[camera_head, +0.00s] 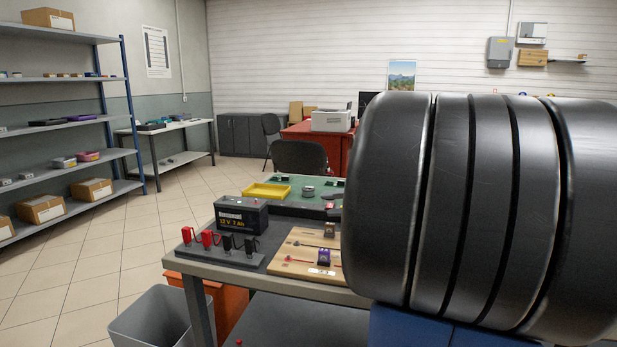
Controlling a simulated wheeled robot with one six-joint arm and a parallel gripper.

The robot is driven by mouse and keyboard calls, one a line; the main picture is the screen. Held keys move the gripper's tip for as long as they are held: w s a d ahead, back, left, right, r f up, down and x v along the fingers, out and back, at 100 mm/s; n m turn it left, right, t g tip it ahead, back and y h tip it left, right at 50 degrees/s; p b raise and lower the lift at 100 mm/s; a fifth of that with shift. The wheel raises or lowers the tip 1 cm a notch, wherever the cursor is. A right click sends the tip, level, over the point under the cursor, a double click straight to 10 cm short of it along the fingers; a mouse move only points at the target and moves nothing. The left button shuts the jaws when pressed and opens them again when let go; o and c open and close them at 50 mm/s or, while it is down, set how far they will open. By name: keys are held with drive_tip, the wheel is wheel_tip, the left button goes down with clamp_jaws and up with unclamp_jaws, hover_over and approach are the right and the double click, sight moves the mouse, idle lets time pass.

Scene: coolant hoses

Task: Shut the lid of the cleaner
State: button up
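I cannot pick out the cleaner or its lid in this view. My gripper is not in view either. A row of large black rounded shapes (440,205), like tyres side by side, fills the right side close to me and hides what lies behind it.
A near workbench (215,271) carries a black battery (241,214), red and black clamps and a wooden board (303,263). A grey bin (155,318) stands before it. Shelves (75,121) line the left wall. A red desk with a printer (332,120) stands behind. Floor (95,270) at left is clear.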

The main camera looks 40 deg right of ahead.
drive_tip(key=s+d+r+m+t+h, duration=0.1)
drive_tip(key=s+d+m+t+h, duration=0.2)
drive_tip(key=d, duration=0.6)
drive_tip(key=s+d+m+t+h, duration=0.15)
drive_tip(key=s+d+h, duration=0.3)
drive_tip(key=d, duration=0.55)
drive_tip(key=w, duration=1.7)
drive_tip(key=shift+d+m+y, duration=0.35)
drive_tip(key=shift+d+y, duration=0.1)
drive_tip(key=shift+w+r+g, duration=0.1)
drive_tip(key=shift+g, duration=0.15)
clamp_jaws()
